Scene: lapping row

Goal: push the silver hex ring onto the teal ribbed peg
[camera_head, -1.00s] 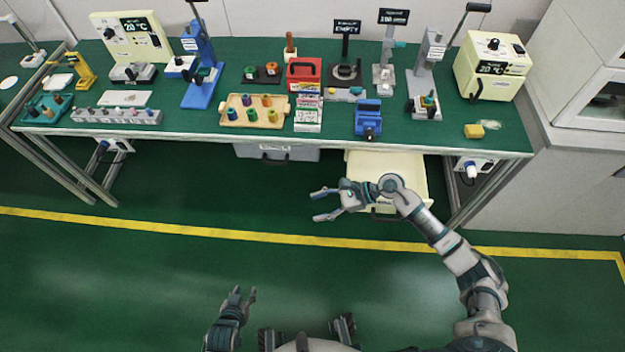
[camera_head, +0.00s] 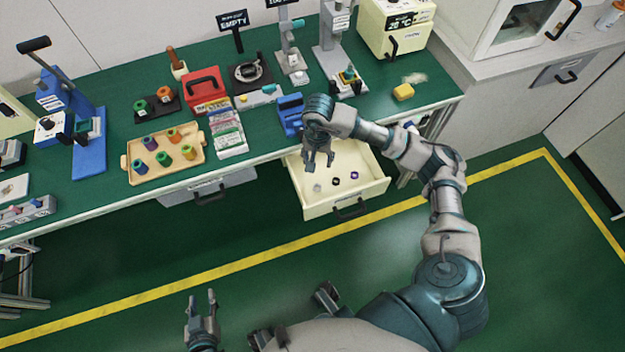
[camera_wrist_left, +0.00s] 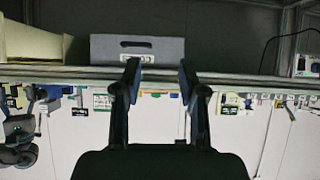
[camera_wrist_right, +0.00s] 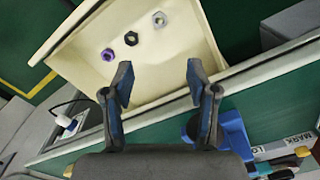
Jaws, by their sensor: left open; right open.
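A small silver ring (camera_head: 317,187) lies at the left in the open cream drawer (camera_head: 350,203); it also shows in the right wrist view (camera_wrist_right: 159,20). My right gripper (camera_head: 318,160) is open and empty, above the drawer near this ring. My left gripper (camera_head: 202,305) is open and empty, low over the floor, away from the bench. Several coloured pegs stand on a tan tray (camera_head: 130,176) on the bench, among them a blue-teal one (camera_head: 151,143). Its ribs are too small to make out, so I cannot tell if it is the teal ribbed peg.
A black ring (camera_head: 335,181) and a purple ring (camera_head: 354,175) share the drawer. A blue vise (camera_head: 290,114) stands on the bench just behind it. A red box (camera_head: 203,88), a blue press (camera_head: 86,150) and a grey press (camera_head: 330,50) stand on the bench. The floor in front is clear.

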